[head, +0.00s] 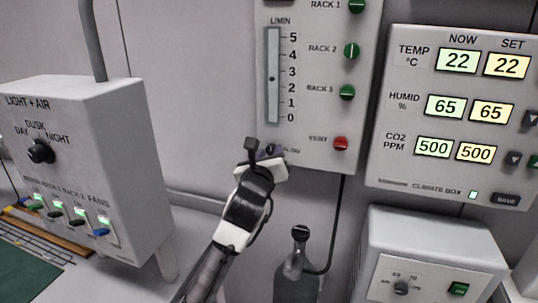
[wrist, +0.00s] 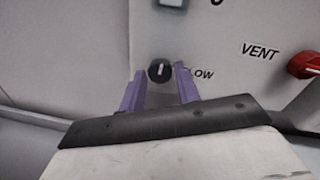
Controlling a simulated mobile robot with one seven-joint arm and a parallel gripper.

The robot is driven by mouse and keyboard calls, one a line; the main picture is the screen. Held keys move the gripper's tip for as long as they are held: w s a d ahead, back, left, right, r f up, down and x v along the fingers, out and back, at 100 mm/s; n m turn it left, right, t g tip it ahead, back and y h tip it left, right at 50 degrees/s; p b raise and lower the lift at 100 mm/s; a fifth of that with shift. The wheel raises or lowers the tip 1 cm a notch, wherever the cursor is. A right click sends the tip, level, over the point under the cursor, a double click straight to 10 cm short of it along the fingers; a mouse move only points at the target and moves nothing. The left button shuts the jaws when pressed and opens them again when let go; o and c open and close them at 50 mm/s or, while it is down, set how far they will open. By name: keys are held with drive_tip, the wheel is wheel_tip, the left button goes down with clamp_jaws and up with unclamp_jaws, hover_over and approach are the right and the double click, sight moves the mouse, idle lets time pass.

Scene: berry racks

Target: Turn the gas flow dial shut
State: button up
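The gas flow dial (wrist: 162,71) is a small round black knob with a white mark, which stands roughly upright in the wrist view. It sits on the grey gas panel (head: 315,130), left of a partly covered "FLOW" label. My gripper (wrist: 159,84) is open, with one purple finger on each side of the dial in that view. I cannot tell whether the fingers touch it. In the head view my gripper (head: 268,154) is at the panel's lower left corner and hides the dial. The L/MIN gauge (head: 272,100) has its dark float between 2 and 3.
A red VENT knob (head: 341,143) is right of my gripper, with green rack knobs (head: 347,92) above it. A grey bottle (head: 297,270) with a hose stands below. A light and air box (head: 90,150) is at left, a climate box (head: 450,120) at right.

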drive_tip(key=c, duration=0.6)
